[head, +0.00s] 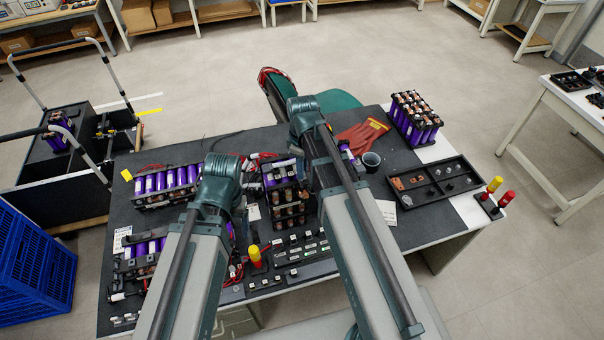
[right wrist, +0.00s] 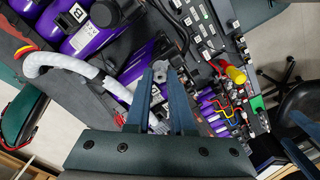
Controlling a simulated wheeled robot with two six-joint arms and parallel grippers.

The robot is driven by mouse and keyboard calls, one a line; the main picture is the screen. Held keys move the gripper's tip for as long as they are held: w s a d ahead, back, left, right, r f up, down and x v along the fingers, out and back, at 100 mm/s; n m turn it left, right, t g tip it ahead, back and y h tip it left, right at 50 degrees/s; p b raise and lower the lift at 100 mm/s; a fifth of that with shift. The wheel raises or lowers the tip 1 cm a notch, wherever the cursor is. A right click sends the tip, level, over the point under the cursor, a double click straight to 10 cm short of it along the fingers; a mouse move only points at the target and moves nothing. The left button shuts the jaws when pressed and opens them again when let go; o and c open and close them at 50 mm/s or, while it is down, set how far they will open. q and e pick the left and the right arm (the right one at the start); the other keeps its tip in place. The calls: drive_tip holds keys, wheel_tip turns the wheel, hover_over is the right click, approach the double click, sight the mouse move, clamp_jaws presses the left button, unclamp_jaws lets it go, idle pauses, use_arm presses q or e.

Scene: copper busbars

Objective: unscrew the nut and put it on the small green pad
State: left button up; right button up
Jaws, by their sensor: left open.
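In the right wrist view a small grey round metal part (right wrist: 160,71), which looks like the nut, lies between the fingertips of my right gripper (right wrist: 161,76). The fingers stand apart on both sides of it; whether they touch it is unclear. In the head view my right gripper is hidden behind its arm. What seem to be the fingers of my left gripper (right wrist: 298,140) show apart at the right edge of the right wrist view, empty. A small green patch (right wrist: 257,103), possibly the pad, shows there too; I cannot make it out in the head view.
Purple battery modules (head: 166,187) stand on the dark table (head: 410,222). A black compartment tray (head: 434,182) with small parts, red gloves (head: 362,135) and a dark cup (head: 371,160) lie at the right. A yellow-handled tool (head: 256,256) stands near the front.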

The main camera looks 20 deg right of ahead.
drive_tip(key=shift+o, duration=0.5)
drive_tip(key=m, duration=0.9)
drive_tip(key=shift+m, duration=0.4)
clamp_jaws()
